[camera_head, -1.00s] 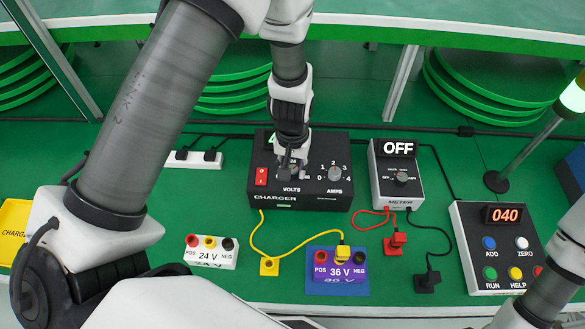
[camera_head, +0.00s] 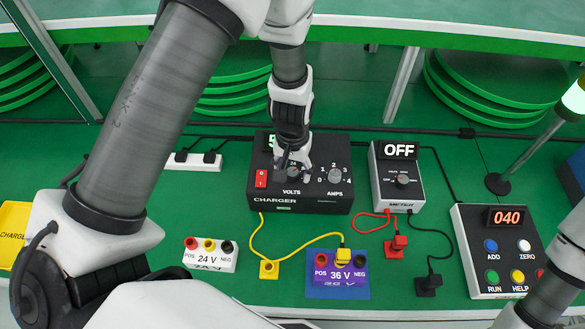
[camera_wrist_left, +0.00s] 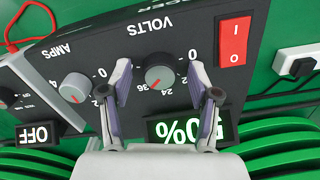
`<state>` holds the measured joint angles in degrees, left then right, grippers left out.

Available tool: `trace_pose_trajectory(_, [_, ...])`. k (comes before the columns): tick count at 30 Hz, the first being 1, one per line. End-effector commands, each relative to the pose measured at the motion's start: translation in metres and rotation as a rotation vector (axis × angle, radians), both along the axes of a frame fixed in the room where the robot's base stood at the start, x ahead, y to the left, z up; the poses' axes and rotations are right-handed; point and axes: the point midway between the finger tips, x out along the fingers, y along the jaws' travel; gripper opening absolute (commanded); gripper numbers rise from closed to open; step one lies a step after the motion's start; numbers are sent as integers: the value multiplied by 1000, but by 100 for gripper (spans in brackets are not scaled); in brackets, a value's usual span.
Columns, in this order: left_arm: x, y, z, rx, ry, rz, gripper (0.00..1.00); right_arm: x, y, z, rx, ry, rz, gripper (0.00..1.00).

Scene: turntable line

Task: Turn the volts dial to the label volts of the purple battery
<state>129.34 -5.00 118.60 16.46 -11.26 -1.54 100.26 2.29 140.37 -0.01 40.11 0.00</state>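The charger (camera_head: 330,198) is a black box with a VOLTS dial, an AMPS dial (camera_head: 335,173) and a red switch (camera_head: 261,178). The VOLTS dial (camera_wrist_left: 160,75) is grey, and its red mark points toward the 36 label in the left wrist view. My left gripper (camera_wrist_left: 161,78) is open, its fingers on either side of the dial with gaps. In the head view the left gripper (camera_head: 293,166) hides most of that dial. The purple battery (camera_head: 341,274) reads 36 V and has a yellow plug (camera_head: 343,256) on it. My right gripper is out of view.
A white 24 V battery (camera_head: 210,254) stands left of the purple one. A meter (camera_head: 397,180) reading OFF and a button box (camera_head: 494,250) reading 040 are to the right. The charger display (camera_wrist_left: 187,127) reads 50%. Yellow, red and black cables cross the green table.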

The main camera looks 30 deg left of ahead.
Motion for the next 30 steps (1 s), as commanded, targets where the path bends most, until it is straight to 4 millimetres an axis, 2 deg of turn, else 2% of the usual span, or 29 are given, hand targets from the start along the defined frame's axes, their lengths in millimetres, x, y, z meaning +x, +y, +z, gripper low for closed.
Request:
trace_pose_trajectory(4, [1,0,3,0,-3,0,61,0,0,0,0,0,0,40])
trace_pose_trajectory(7, [2,0,15,-1,-5,0,61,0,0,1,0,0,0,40])
trace_pose_trajectory(15, [3,0,81,0,-7,-1,61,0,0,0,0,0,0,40])
trace_pose_trajectory(19, [2,0,107,0,-4,0,61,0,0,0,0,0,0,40])
trace_pose_trajectory(23, [1,0,119,0,0,-1,61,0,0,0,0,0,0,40])
trace_pose_trajectory(30, [1,0,120,0,1,0,61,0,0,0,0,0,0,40])
